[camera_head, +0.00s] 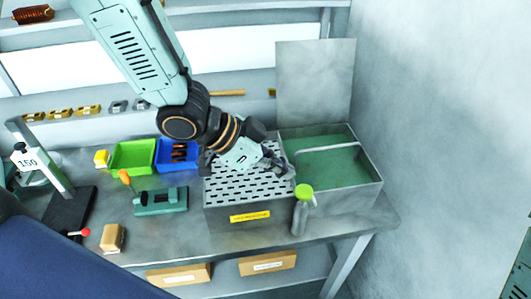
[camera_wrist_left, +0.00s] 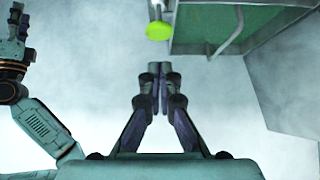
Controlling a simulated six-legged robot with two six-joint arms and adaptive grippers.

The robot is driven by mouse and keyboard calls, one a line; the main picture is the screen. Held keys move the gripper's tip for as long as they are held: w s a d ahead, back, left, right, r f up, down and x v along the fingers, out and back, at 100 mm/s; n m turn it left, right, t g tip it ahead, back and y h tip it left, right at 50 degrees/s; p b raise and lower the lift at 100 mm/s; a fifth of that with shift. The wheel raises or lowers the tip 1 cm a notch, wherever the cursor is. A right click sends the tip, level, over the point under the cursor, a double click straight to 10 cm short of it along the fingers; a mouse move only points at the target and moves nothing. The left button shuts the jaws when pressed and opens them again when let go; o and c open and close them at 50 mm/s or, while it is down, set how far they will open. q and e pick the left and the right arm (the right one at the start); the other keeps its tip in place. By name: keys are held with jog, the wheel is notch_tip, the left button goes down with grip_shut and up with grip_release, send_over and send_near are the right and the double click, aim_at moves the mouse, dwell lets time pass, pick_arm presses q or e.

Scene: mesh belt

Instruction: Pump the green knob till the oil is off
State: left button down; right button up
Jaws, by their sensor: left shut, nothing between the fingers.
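The green knob (camera_head: 304,191) is the round top of a grey bottle-shaped pump (camera_head: 299,218) that stands upright at the front of the bench, before the tank. In the left wrist view the knob (camera_wrist_left: 159,31) is just beyond my fingertips, with a visible gap. My left gripper (camera_head: 288,173) is shut and empty, above the slotted metal plate and just behind and left of the knob. In the left wrist view its fingers (camera_wrist_left: 158,72) meet. I cannot make out any oil.
A grey tank (camera_head: 368,192) with a green interior and a bent rod stands right of the slotted plate (camera_head: 228,188). Green (camera_head: 118,154) and blue (camera_head: 165,145) bins, a teal fixture (camera_head: 160,200) and a small box (camera_head: 112,238) are to the left. A wall closes the right side.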

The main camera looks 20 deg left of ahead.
pick_arm(q)
jog(key=shift+p+v, duration=0.8)
jog(key=shift+v, duration=1.45)
jog(key=shift+d+r, duration=0.1)
dwell(0.3)
